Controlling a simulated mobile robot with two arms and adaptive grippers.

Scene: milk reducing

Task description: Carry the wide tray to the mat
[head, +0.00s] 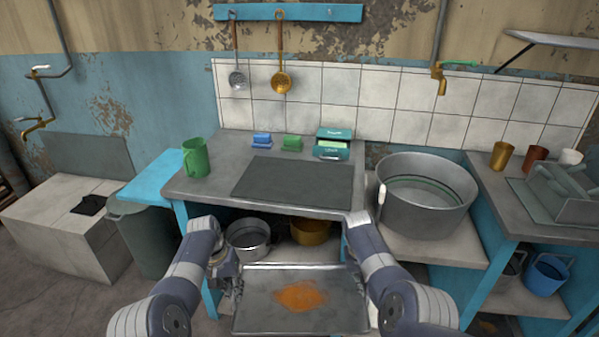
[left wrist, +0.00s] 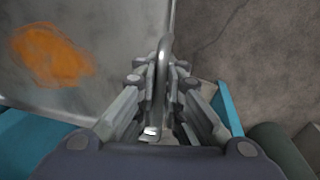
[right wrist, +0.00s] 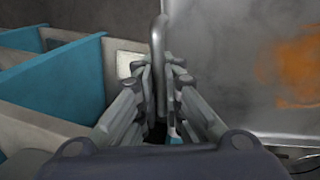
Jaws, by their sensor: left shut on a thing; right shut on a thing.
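The wide metal tray (head: 260,318), with an orange patch on its surface, is held level in front of the counter, low in the head view. The dark grey mat (head: 293,181) lies flat and bare on the counter, beyond the tray. My left gripper (left wrist: 160,80) is shut on the tray's handle at its left end. My right gripper (right wrist: 159,75) is shut on the handle at the right end. In the head view both grippers are partly hidden by my arms.
A green mug (head: 195,158) stands left of the mat. A blue block (head: 262,140), a green block (head: 292,143) and a teal box (head: 333,146) sit behind it. A large metal tub (head: 425,208) stands to the right. Pots (head: 248,238) sit on the shelf below the counter.

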